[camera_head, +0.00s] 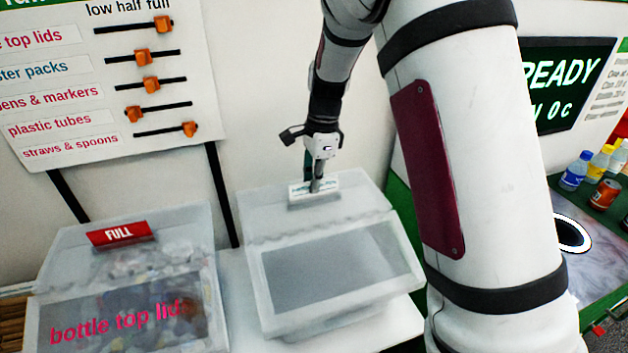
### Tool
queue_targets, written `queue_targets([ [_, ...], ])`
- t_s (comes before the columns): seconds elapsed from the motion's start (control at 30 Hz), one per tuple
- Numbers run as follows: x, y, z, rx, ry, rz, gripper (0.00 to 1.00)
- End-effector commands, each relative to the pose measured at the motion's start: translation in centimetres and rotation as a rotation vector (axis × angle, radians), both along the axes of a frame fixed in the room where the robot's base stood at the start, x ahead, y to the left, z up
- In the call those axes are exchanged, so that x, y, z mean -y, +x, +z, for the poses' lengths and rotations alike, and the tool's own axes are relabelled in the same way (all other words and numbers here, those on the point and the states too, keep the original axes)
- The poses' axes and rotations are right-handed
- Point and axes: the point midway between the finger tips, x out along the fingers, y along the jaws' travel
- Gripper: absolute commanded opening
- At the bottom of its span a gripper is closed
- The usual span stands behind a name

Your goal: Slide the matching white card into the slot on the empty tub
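The empty tub (335,280) is a clear, frosted container with a grey front window, standing in the middle of the view with nothing seen inside. A small white card (328,183) with faint greenish print stands at the slot holder on top of its lid. My gripper (314,187) reaches down from above with its fingers close together at the card, and looks shut on it. The fingers cover the card's middle, so its wording cannot be read. How deep the card sits in the slot cannot be told.
A full tub (130,325) marked "bottle top lids" with a red FULL card (120,233) stands at the left. A slider board (120,75) hangs behind. Bottles and a can (605,193) stand at the right, near a ringed hole (572,236). My arm fills the right centre.

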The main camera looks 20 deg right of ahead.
Motion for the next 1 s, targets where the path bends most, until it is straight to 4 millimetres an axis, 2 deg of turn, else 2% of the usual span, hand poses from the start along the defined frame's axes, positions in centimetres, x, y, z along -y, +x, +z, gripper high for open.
queue_targets([
  [0.77,-0.01,-0.02,-0.88,-0.001,0.0,0.0,0.0],
  [0.87,-0.01,-0.02,-0.88,-0.001,0.0,0.0,0.19],
  [0.9,0.0,-0.02,-0.87,-0.001,0.0,0.0,0.28],
  [1.0,0.0,-0.02,-0.86,0.0,0.0,0.0,0.28],
])
